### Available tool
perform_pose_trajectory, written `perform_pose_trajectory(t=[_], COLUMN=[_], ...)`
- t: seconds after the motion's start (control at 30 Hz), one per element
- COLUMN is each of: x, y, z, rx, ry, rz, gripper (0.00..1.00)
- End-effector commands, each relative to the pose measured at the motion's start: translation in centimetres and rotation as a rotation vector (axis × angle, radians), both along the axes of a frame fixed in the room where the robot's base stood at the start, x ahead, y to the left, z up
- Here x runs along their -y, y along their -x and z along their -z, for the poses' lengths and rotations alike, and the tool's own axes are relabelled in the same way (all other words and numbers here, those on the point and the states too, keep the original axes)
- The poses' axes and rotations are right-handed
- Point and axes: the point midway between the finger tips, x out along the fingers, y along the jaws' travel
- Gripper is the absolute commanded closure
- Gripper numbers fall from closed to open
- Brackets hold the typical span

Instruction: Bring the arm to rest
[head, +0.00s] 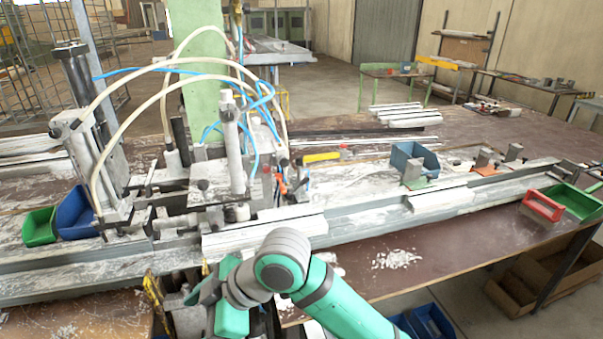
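My arm, teal with grey joints, rises from the bottom edge in the head view, bends at a grey joint in front of the bench (480,222), and turns back down to the left. Its far end drops towards the bottom edge in front of the clamp machine, among dark parts. I cannot make out my gripper's fingers there. Nothing held by the arm can be seen.
The clamp machine (236,160) with hoses stands close behind the arm. Pale profiles (265,235) lie along the bench front. Blue crates (425,322) sit below.

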Motion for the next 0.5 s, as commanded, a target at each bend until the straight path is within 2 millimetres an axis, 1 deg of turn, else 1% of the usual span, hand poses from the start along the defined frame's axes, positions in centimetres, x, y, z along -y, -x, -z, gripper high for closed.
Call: perform_pose_trajectory(t=[0.03,0.1,0.2,0.33,0.5], x=[-1.2,-2.8,-4.8,-6.3,-6.8], y=[-0.2,-0.6,-1.4,-2.8,-4.7], z=[-0.3,-1.1,-2.3,-3.6,-4.9], rx=[-0.003,-0.004,-0.009,-0.022,-0.049], ry=[-0.061,-0.156,-0.294,-0.463,-0.665], rz=[0.018,0.053,0.114,0.208,0.347], gripper=[0.24,0.24,0.24,0.24,0.24])
